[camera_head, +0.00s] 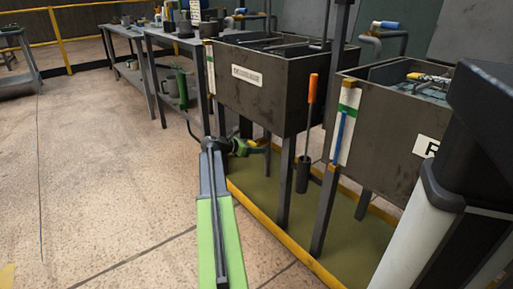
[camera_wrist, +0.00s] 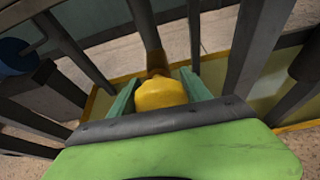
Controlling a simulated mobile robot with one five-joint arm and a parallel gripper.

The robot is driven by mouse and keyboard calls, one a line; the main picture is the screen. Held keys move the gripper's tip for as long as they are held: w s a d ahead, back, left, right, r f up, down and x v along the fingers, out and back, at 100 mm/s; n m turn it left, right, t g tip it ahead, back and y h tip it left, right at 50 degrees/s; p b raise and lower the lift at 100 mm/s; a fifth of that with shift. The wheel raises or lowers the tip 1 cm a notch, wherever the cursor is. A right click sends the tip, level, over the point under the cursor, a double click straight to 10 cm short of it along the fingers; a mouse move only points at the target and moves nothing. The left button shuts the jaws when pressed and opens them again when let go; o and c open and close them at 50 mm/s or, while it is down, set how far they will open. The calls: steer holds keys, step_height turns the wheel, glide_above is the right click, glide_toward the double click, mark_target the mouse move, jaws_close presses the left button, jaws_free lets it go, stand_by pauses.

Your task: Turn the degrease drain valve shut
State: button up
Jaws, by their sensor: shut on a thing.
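The degrease tank (camera_head: 275,98) is a dark box on legs with a white label, left of a second tank in the head view. Low under it is the drain valve with a yellow handle (camera_wrist: 160,96). A brownish pipe part (camera_wrist: 157,62) shows just beyond the handle. My gripper (camera_head: 238,147) reaches in low beside the tank's front leg. In the wrist view its two greenish fingers (camera_wrist: 158,88) stand on either side of the yellow handle and are shut on it. The valve body is mostly hidden, so I cannot tell the handle's turn angle.
Dark tank legs (camera_head: 286,180) stand close around my gripper. A yellow-edged green drip floor (camera_head: 300,215) lies beneath. An orange-handled tool (camera_head: 312,90) hangs between the tanks. The second tank (camera_head: 395,130) is at right. Workbenches (camera_head: 172,42) stand at back left; the left floor is clear.

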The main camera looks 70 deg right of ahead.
steer(key=m, duration=0.1)
steer(key=m+t+h+b, duration=0.1)
steer(key=m, duration=0.1)
steer(key=shift+s+a+f+t, duration=0.1)
steer(key=shift+a+f+t, duration=0.1)
steer(key=shift+t, duration=0.1)
steer(key=m+t+h+b, duration=0.1)
steer(key=m+b, duration=0.1)
steer(key=m, duration=0.1)
steer(key=shift+d+h, duration=0.1)
steer(key=shift+h, duration=0.2)
steer(key=m+t+h+b, duration=0.1)
steer(key=m+h+b, duration=0.1)
steer(key=m+b, duration=0.1)
steer(key=shift+r+m, duration=0.15)
steer(key=shift+m, duration=0.35)
steer(key=shift+c, duration=0.2)
steer(key=shift+w+d+r+m+h+b, duration=0.1)
steer(key=shift+w+m+h+b, duration=0.1)
steer(key=shift+m+b, duration=0.2)
steer(key=shift+w+r+m+h+b, duration=0.1)
steer(key=shift+m+h+b, duration=0.15)
steer(key=shift+m, duration=0.25)
steer(key=shift+t, duration=0.3)
steer(key=shift+o, duration=0.2)
steer(key=shift+d+r, duration=0.1)
steer(key=o, duration=1.3)
steer(key=shift+c, duration=0.2)
